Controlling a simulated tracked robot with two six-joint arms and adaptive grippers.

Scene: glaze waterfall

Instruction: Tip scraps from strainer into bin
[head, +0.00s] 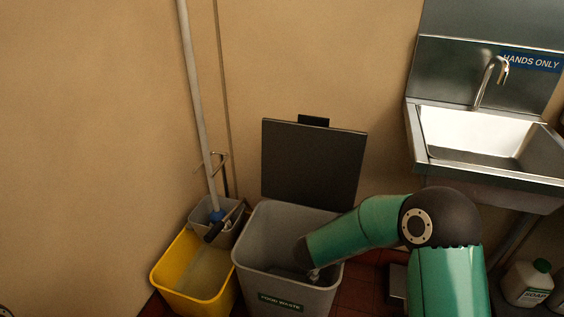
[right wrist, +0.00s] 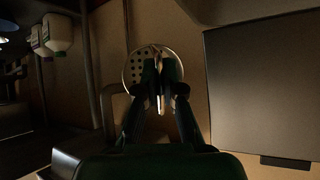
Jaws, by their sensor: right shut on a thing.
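The grey bin labelled FOOD WASTE (head: 251,265) stands on the floor with its dark lid (head: 313,162) raised against the wall. My right arm reaches over its right rim, and the wrist is at the bin's opening. In the right wrist view my right gripper (right wrist: 161,88) is shut on the strainer (right wrist: 135,70), a round metal piece with holes, seen just beyond the fingertips. The fingers hide part of it. In the head view the strainer is mostly hidden by my wrist. I cannot make out any scraps. My left gripper is not in view.
A yellow mop bucket (head: 167,277) with a grey wringer and mop stands close left of the bin. A steel hand sink (head: 425,150) hangs on the wall at right. A white soap jug (head: 527,283) is below it. The bin's lid also fills the right wrist view's right side (right wrist: 262,85).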

